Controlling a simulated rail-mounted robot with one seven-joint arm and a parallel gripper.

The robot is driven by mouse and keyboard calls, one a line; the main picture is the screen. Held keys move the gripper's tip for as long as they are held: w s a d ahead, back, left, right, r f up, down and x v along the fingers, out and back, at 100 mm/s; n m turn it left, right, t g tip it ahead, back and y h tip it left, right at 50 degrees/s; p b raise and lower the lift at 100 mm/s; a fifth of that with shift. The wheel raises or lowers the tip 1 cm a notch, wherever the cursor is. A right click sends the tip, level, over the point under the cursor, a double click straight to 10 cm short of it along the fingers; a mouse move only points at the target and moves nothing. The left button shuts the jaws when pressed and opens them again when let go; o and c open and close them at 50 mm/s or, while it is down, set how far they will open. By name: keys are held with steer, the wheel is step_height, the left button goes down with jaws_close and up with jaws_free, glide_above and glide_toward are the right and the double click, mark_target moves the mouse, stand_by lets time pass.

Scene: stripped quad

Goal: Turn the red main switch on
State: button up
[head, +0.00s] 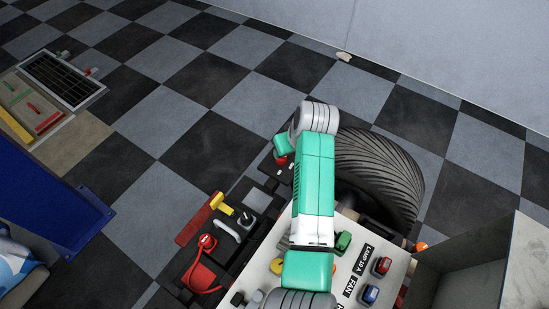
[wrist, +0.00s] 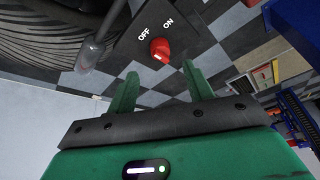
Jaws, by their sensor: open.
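The red main switch (wrist: 160,49) is a round red knob on a dark plate (wrist: 185,42) in the wrist view. White OFF and ON labels are beside it, OFF to the left and ON to the right. I cannot tell which label the knob points at. My gripper (wrist: 160,70) is open, with its two green fingers apart and the knob showing between and beyond their tips. No contact shows. In the head view, my gripper (head: 282,146) is partly hidden by my arm, just above a small red part of the switch (head: 281,161).
A large black tyre (head: 375,175) stands right of the switch. A grey rod (wrist: 92,50) rises left of the plate in the wrist view. A panel with coloured buttons (head: 345,265) lies nearer, under my arm. Checkered floor (head: 200,135) is open to the left.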

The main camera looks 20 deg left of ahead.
steer(key=b+x, duration=0.4)
steer(key=x, duration=0.3)
steer(key=shift+a+f, duration=0.1)
steer(key=shift+f, duration=0.1)
steer(key=shift+c, duration=0.2)
steer(key=shift+r, duration=0.1)
steer(key=c, duration=0.9)
